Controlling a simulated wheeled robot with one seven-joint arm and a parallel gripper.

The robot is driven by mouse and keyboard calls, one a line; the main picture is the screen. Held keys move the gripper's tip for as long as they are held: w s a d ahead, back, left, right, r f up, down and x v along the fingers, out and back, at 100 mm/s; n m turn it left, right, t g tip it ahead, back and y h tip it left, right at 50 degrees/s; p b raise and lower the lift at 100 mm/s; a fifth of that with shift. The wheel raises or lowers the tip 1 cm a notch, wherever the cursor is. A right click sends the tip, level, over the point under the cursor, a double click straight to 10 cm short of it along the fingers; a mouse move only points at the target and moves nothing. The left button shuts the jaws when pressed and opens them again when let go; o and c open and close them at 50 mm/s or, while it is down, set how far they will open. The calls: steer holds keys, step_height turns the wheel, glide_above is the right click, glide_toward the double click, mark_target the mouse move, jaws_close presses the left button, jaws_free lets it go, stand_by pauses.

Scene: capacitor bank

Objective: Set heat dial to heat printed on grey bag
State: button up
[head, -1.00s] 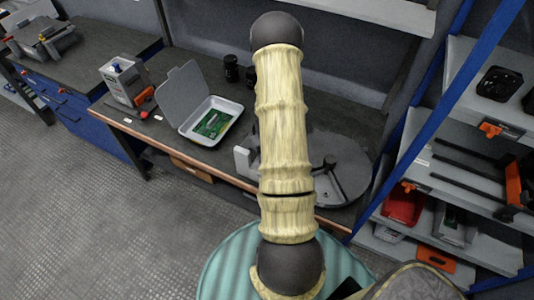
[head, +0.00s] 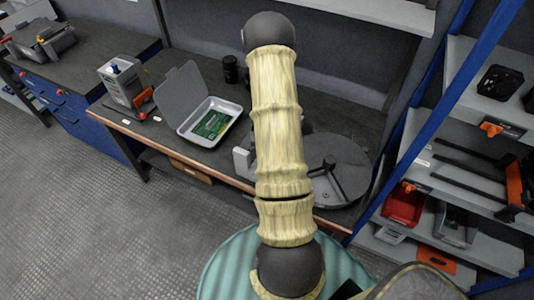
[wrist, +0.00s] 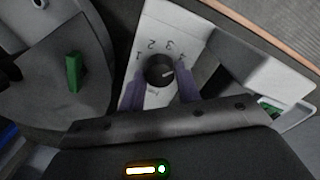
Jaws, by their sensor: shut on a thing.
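The heat dial (wrist: 158,70) is a black round knob on a white panel (wrist: 157,20) printed 1, 2, 3, 4, in the wrist view. Its pale mark points right, roughly toward the 4. My gripper (wrist: 160,88) has its two purple fingers on either side of the knob and is shut on it. In the head view my arm covers the gripper and most of the device, and only a pale part of the device (head: 243,161) shows left of the arm. I cannot make out a grey bag with a printed heat in either view.
A grey round turntable (head: 345,180) with a divider stands right of the arm, with a green piece (wrist: 73,72) on it in the wrist view. An open light case (head: 222,137) with a green circuit board lies left. A metal box (head: 124,85) stands farther left. Shelves line the right.

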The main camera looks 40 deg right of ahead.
steer(key=o, duration=1)
steer(key=shift+c, duration=0.2)
steer(key=shift+r, duration=0.1)
step_height(320, 180, up, 17)
steer(key=b, duration=0.1)
steer(key=shift+r, duration=0.15)
